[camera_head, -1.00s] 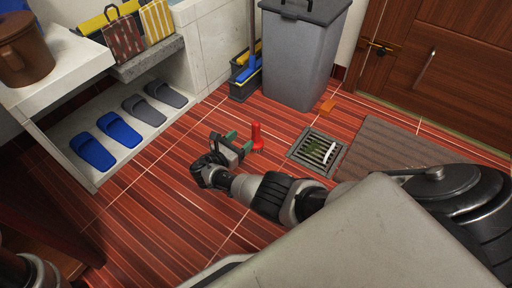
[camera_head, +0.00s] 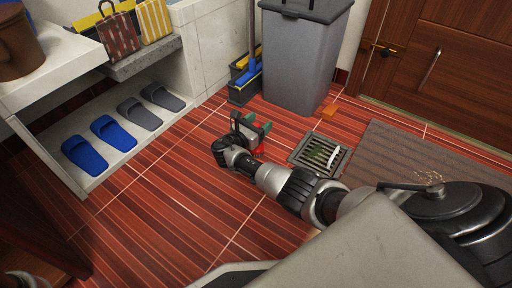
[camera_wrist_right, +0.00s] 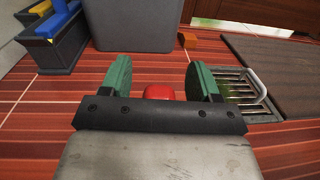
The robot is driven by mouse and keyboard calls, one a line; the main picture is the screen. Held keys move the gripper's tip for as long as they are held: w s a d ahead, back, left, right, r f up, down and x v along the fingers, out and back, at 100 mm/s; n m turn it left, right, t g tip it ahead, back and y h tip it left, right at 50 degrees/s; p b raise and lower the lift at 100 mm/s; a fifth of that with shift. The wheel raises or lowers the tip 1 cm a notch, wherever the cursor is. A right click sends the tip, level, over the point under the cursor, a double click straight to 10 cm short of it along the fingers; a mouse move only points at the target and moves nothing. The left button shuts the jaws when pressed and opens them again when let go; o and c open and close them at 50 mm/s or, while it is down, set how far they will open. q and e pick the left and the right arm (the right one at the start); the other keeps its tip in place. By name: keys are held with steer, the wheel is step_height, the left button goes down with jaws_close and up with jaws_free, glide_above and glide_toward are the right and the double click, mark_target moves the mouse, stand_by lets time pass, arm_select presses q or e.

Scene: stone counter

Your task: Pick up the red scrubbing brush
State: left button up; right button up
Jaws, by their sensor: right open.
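The red scrubbing brush (camera_head: 259,152) stands on the red striped floor, mostly hidden behind my right gripper in the head view. In the right wrist view the top of the red brush (camera_wrist_right: 159,92) shows between the two green fingers, just past the gripper's dark crossbar. My right gripper (camera_head: 254,127) is open, with its fingers apart; it also shows in the right wrist view (camera_wrist_right: 160,78). I cannot tell whether either finger touches the brush. My left gripper is not in view.
A floor drain (camera_head: 320,154) with a grate lies right of the brush. A grey bin (camera_head: 302,62) and a mop bucket (camera_head: 243,88) stand behind. An orange block (camera_head: 329,111) lies by the bin. A brown mat (camera_head: 400,155) is at right, slippers (camera_head: 85,154) on a ledge at left.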

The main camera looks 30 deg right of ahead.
steer(key=shift+d+r, duration=0.1)
steer(key=shift+d, duration=0.1)
steer(key=c, duration=1)
